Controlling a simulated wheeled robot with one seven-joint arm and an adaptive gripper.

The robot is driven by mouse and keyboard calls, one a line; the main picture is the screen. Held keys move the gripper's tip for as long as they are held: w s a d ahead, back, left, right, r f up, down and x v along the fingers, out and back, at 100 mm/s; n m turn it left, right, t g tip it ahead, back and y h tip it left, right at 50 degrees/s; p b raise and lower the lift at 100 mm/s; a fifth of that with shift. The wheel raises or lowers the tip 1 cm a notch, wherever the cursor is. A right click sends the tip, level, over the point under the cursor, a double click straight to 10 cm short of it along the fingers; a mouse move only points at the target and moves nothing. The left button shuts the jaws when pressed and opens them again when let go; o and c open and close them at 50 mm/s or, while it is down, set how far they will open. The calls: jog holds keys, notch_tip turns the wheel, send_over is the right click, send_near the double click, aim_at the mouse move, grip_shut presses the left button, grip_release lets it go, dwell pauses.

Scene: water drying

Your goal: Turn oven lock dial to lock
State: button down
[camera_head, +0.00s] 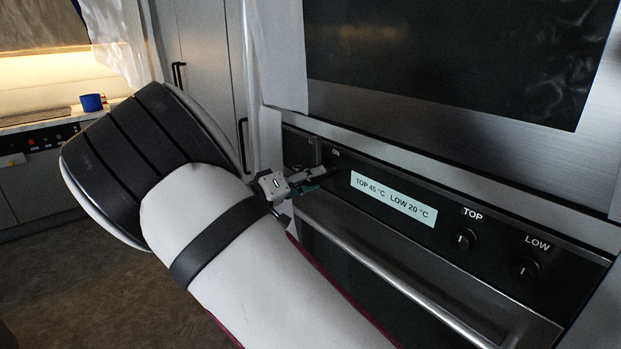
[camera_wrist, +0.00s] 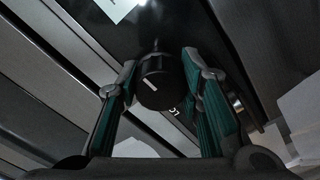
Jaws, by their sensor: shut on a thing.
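The oven lock dial (camera_wrist: 156,88) is a round black knob with a short white mark. In the wrist view the white mark lies slanted on its face, and part of a white label, cut off by a finger, shows beside it. My gripper (camera_wrist: 158,72) has its two teal-padded fingers on either side of the dial and is shut on it. In the head view my gripper (camera_head: 318,180) reaches the left end of the oven's black control panel (camera_head: 455,240), just below the "ON" label. The dial is mostly hidden there by the fingers.
The panel display (camera_head: 393,198) reads TOP 45 °C and LOW 20 °C. The TOP knob (camera_head: 463,239) and LOW knob (camera_head: 525,268) are to the right. The oven handle (camera_head: 400,285) runs below. A blue cup (camera_head: 92,102) stands on the far left counter.

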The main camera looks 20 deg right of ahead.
jog(key=shift+w+a+r, duration=0.1)
jog(key=shift+w+a, duration=0.05)
jog(key=c, duration=1.2)
grip_release()
jog(key=shift+o, duration=0.5)
jog(key=v, duration=1.2)
jog(key=shift+c, duration=0.3)
